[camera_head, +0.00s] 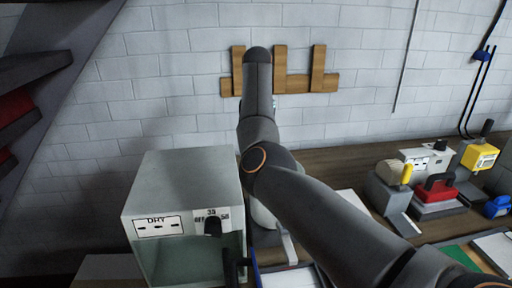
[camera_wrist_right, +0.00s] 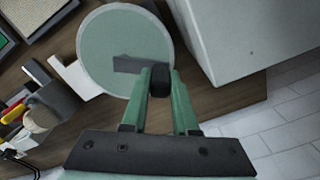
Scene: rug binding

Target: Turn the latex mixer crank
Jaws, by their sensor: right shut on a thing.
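The latex mixer shows in the right wrist view as a round pale-green top (camera_wrist_right: 108,38) with a dark crank arm (camera_wrist_right: 127,65) across it. A black crank knob (camera_wrist_right: 160,82) stands at the arm's end. My right gripper (camera_wrist_right: 160,88) has its green fingers on both sides of this knob and is shut on it. In the head view my right arm hides the gripper and most of the mixer; only a pale part of its side (camera_head: 264,214) shows beneath the arm. My left gripper is in neither view.
A grey drying cabinet (camera_head: 182,182) with a dial stands just left of the mixer; its side (camera_wrist_right: 255,35) is close in the wrist view. A red-handled tool (camera_head: 437,188), a yellow device (camera_head: 479,157) and other tools stand right on the bench. Wooden wall slats (camera_head: 318,68) are behind.

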